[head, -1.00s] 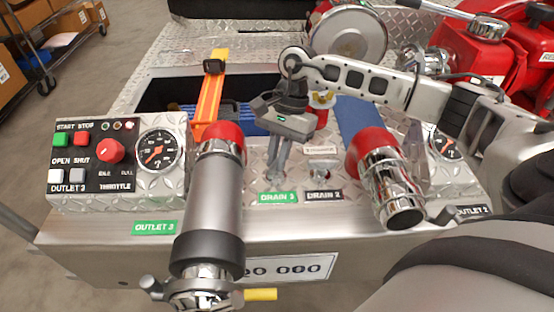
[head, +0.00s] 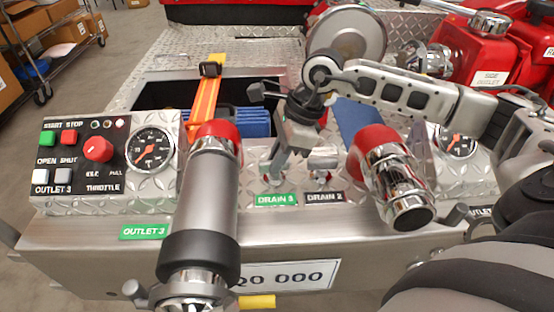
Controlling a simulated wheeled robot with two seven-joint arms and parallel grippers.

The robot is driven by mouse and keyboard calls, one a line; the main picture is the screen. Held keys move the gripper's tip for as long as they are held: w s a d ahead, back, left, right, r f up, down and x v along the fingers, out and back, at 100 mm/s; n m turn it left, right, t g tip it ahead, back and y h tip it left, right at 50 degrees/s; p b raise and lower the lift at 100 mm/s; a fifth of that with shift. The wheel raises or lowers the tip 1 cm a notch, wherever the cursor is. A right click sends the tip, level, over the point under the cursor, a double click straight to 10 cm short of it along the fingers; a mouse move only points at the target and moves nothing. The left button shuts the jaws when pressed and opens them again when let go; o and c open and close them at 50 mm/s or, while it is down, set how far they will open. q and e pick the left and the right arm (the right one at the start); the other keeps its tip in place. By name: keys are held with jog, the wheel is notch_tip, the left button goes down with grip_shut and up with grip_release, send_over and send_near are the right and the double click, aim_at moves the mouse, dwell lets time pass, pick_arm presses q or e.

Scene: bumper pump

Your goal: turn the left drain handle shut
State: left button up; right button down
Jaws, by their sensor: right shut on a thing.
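The left drain handle (head: 271,181) sits above the green DRAIN 3 label (head: 277,199) on the diamond-plate panel. My right gripper (head: 279,163) reaches down over it from above and is shut on it; the fingers hide most of the handle. The gripper body leans, with its upper end toward the right. The right drain handle (head: 322,166), a small metal T shape, stands beside it above the black DRAIN 2 label (head: 325,197), apart from the fingers. My left gripper is not in view.
A large outlet pipe with a red collar (head: 211,190) stands left of the drains, and a chrome outlet with a red collar (head: 392,180) stands right. A control box (head: 95,165) is at the left. An open bin with an orange strap (head: 205,105) lies behind.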

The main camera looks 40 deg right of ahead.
jog(key=shift+f+m, duration=0.1)
jog(key=shift+m, duration=0.7)
jog(key=c, duration=1.5)
grip_release()
jog(key=v, duration=1.6)
jog(key=shift+s+a, duration=0.25)
jog(key=shift+s, duration=0.05)
